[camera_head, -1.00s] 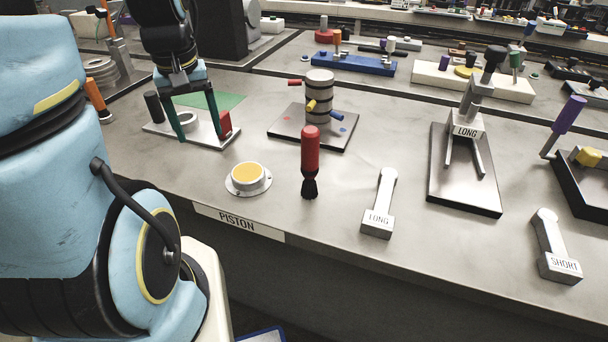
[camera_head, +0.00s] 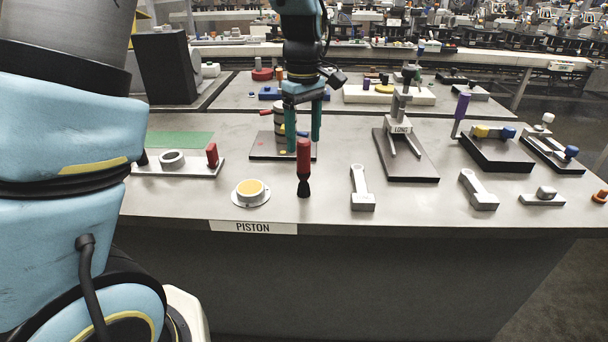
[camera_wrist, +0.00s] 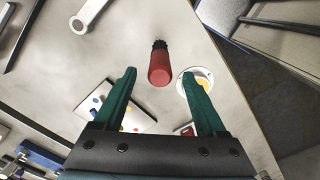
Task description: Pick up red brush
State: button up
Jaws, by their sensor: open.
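The red brush (camera_head: 304,162) stands upright on the grey table, its red handle up and its dark bristles down. It also shows in the wrist view (camera_wrist: 159,68), between and beyond the fingertips. My gripper (camera_head: 303,139) is open and empty, with two green fingers. In the head view it appears above and behind the brush, its fingers close to the handle's top in the picture. In the wrist view my gripper (camera_wrist: 158,74) has a clear gap on each side of the brush, and no touch is visible.
A yellow-topped round piston (camera_head: 250,192) sits left of the brush. A grey link (camera_head: 362,188) lies to its right. A base with a striped cylinder (camera_head: 262,150) stands behind, partly hidden by my gripper. The table's front edge (camera_head: 330,229) is near.

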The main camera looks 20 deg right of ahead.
aim_at(304, 160)
jog(key=shift+f+p, duration=0.95)
jog(key=shift+f, duration=2.3)
grip_shut()
